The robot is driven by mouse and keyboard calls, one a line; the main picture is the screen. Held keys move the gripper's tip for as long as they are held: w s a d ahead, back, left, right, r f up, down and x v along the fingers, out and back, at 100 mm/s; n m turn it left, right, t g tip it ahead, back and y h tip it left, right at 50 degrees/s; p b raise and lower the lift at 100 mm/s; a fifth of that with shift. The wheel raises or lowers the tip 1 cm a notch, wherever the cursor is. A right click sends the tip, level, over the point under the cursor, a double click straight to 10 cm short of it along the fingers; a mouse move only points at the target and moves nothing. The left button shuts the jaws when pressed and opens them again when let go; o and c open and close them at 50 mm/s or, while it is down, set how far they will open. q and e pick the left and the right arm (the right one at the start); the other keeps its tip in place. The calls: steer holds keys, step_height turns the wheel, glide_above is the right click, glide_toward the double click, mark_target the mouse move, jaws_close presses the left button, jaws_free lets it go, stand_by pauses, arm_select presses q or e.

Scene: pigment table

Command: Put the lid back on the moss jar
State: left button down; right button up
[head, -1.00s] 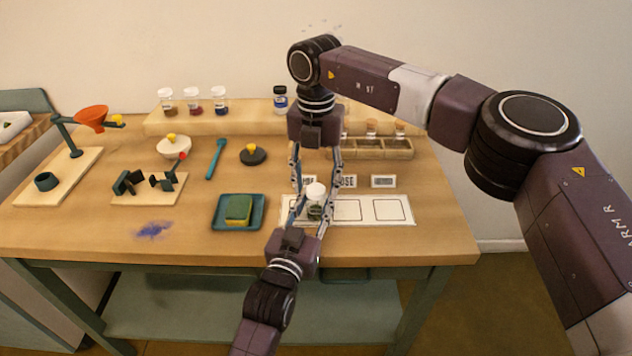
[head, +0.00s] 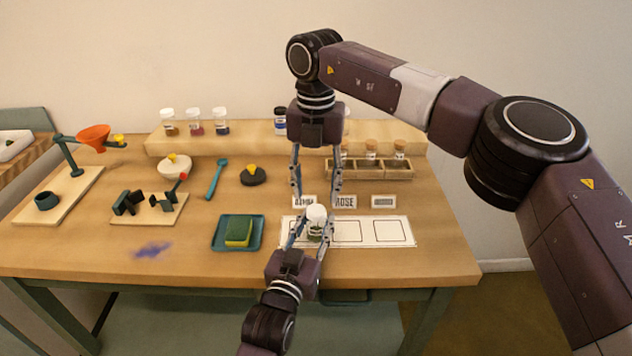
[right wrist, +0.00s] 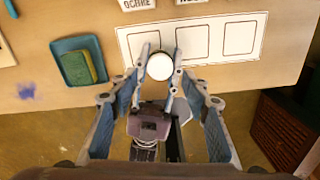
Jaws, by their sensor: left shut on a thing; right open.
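The moss jar (head: 315,233), a small clear jar with dark green contents, stands upright at the left end of the white card. The white lid (head: 317,213) sits on top of the jar; it also shows from above as a white disc in the right wrist view (right wrist: 160,66). I cannot tell how tightly it is seated. My left gripper (head: 309,237) comes from the front and is shut on the jar, one finger on each side. My right gripper (head: 316,195) points down above the lid, open and empty, its fingers apart from the lid.
The white card (head: 376,233) has outlined squares, empty to the right. A teal tray (head: 220,240) with a sponge (head: 238,232) lies to the left. Label cards (head: 384,202) and a wooden rack (head: 400,170) of corked jars stand behind. Several jars stand on the back shelf (head: 250,133).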

mark_target(316, 210)
steer(key=n, duration=0.2)
steer(key=r+n, duration=0.1)
steer(key=n, duration=0.1)
steer(key=shift+a, duration=0.1)
steer(key=n, duration=0.3)
steer(key=shift+r+n, duration=0.3)
steer(key=shift+r, duration=0.1)
steer(key=n, duration=0.3)
steer(key=shift+r, duration=0.35)
steer(key=n, duration=0.2)
steer(key=r+n, duration=0.1)
steer(key=n, duration=0.2)
steer(key=shift+f, duration=0.1)
steer(key=shift+f, duration=4)
steer(key=shift+c, duration=0.5)
